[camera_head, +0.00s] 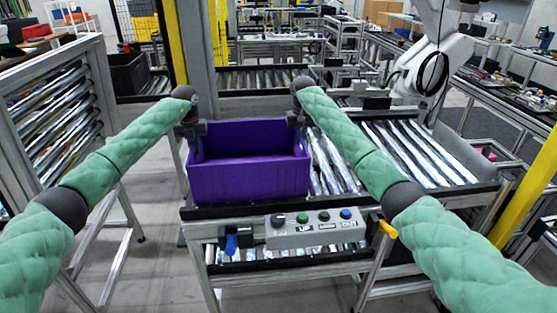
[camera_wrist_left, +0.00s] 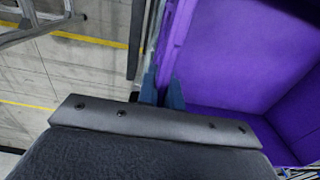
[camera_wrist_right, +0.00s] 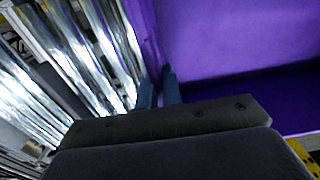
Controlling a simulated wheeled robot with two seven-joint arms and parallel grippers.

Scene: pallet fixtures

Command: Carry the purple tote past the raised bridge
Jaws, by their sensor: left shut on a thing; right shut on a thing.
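The purple tote (camera_head: 250,180) is in the middle of the head view, upright and empty as far as I can see inside. It is at the left end of the roller conveyor; I cannot tell whether its base touches the rollers. My left gripper (camera_head: 190,128) is shut on its left wall, and the wall shows between the fingers in the left wrist view (camera_wrist_left: 163,90). My right gripper (camera_head: 298,118) is shut on its right wall, also seen in the right wrist view (camera_wrist_right: 158,92). I cannot make out which part is the raised bridge.
A control box (camera_head: 315,229) with several buttons is fixed at the conveyor's front. Rollers (camera_head: 420,150) extend to the right of the tote. A tilted roller rack (camera_head: 50,120) stands at left, with a black bin (camera_head: 127,74) behind. A white robot arm (camera_head: 432,65) stands at back right. Floor shows between rack and conveyor.

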